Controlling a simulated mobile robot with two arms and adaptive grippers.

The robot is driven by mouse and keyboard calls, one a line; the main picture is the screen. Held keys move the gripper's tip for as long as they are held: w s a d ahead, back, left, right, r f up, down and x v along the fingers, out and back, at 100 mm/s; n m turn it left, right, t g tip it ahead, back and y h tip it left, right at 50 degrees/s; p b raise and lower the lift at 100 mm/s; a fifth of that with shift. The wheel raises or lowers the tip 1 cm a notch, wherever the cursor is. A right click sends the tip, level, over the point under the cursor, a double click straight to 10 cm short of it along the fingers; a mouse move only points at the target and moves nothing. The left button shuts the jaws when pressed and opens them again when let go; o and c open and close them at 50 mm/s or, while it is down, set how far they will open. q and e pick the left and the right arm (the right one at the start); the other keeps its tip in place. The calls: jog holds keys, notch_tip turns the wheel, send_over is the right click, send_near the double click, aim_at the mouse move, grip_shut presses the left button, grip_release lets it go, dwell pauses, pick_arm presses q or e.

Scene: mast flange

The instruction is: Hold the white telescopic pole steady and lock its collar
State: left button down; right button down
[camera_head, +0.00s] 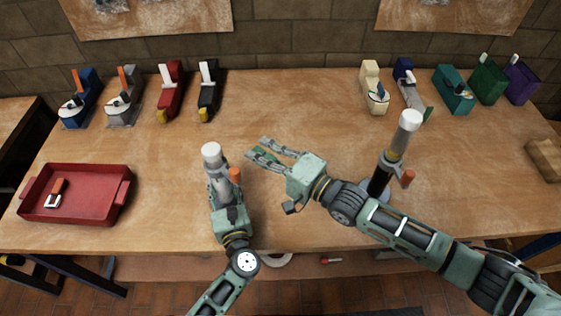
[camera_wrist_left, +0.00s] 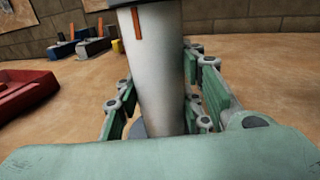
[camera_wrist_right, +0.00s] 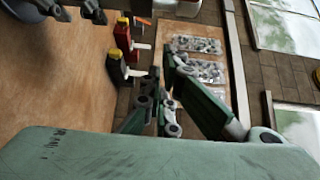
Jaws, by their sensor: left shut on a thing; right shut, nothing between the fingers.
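The white telescopic pole (camera_head: 211,152) stands upright at the front middle of the table, seen from above. An orange lever (camera_head: 235,174) sticks out at its right side. My left gripper (camera_head: 219,180) is shut around the pole. In the left wrist view the pale pole (camera_wrist_left: 158,75) stands between its fingers, with an orange stripe and a dark collar edge near the top. My right gripper (camera_head: 258,152) is shut and empty, to the right of the pole and apart from it. In the right wrist view its fingers (camera_wrist_right: 160,90) hold nothing. The pole's foot is mostly hidden.
A second pole (camera_head: 396,145), dark below with a white top and orange lever (camera_head: 408,178), stands behind my right arm. A red tray (camera_head: 85,213) holds an orange-and-white piece at left. Several coloured tools line the back of the table. The back middle is clear.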

jog(key=s, duration=0.2)
jog(key=s+a, duration=0.1)
jog(key=s, duration=0.1)
jog(key=shift+a, duration=0.1)
dwell(0.4)
jog(key=s+a+m+t+h, duration=0.1)
jog(key=s+a, duration=0.2)
jog(key=s, duration=0.3)
jog(key=shift+s+a, duration=0.15)
jog(key=shift+a, duration=0.1)
dwell(0.7)
dwell(0.5)
